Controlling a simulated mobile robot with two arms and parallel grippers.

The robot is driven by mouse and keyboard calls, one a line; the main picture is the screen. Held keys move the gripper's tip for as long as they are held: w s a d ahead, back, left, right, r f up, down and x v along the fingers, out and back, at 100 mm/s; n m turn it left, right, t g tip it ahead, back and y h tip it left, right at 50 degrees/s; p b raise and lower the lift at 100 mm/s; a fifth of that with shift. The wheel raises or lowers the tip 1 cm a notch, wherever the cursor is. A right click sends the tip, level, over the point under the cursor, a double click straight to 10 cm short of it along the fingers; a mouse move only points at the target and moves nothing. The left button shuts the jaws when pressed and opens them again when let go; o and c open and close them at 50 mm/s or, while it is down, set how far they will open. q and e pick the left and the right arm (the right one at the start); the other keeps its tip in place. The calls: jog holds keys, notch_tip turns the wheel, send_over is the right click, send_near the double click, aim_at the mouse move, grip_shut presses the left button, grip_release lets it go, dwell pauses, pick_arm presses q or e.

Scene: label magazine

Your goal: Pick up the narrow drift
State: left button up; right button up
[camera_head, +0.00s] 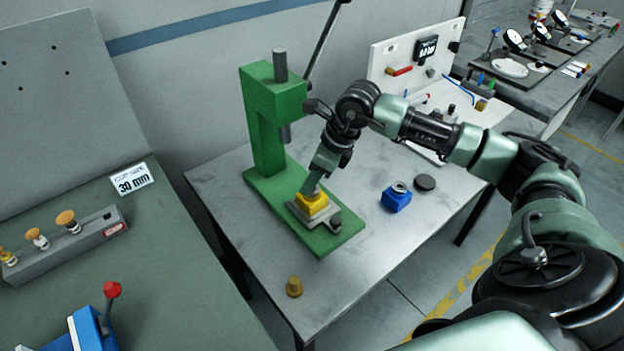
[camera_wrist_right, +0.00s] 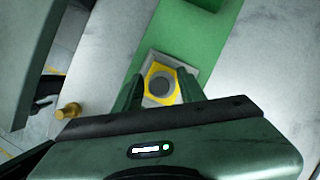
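A small brass-coloured stepped piece (camera_head: 294,287) stands alone near the table's front corner; it also shows in the right wrist view (camera_wrist_right: 69,110). It may be the narrow drift, but I cannot be sure from its looks. My right gripper (camera_head: 317,188) is away from it, pointing down at a yellow block (camera_head: 309,205) on the green press base. In the right wrist view its two fingers (camera_wrist_right: 159,87) are apart, on either side of a dark round part (camera_wrist_right: 161,84) in the yellow block. I cannot tell whether they touch it. My left gripper is out of view.
The green press (camera_head: 266,130) with its column and lever stands behind my right gripper. A blue block with a ring (camera_head: 397,198) and a dark disc (camera_head: 425,183) lie to the right.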

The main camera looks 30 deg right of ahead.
grip_shut()
